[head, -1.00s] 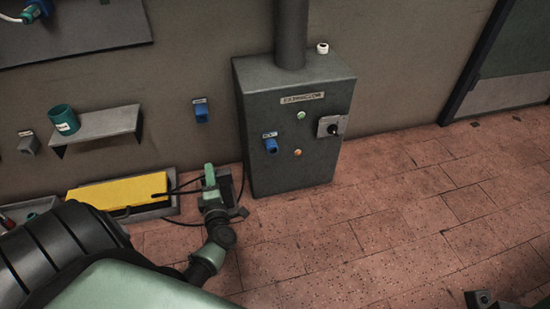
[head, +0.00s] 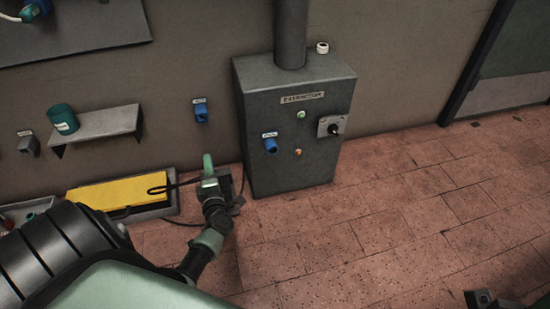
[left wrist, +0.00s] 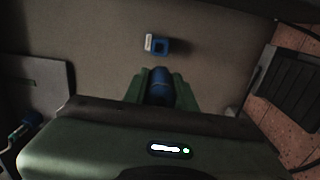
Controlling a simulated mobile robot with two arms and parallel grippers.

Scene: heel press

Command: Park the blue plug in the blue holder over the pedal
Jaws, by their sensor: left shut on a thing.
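My left gripper (head: 208,165) is in front of the wall, below the blue holder (head: 201,112), with its fingers pointing up and toward the wall. In the left wrist view its green fingers (left wrist: 160,87) are shut on the blue plug (left wrist: 159,92). The holder shows there too, straight ahead of the plug and apart from it (left wrist: 164,46). The plug is hidden by the gripper in the head view. A dark cable loops beside the gripper. A yellow plate (head: 115,193), seemingly the pedal, lies low at the wall, left of the gripper. My right gripper is not identifiable.
A grey cabinet (head: 290,175) with another blue socket (head: 270,143), buttons and a switch stands right of the holder. A shelf (head: 110,122) bearing a teal cup (head: 63,118) and a grey holder (head: 29,144) are at left. The tiled floor at right is mostly clear.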

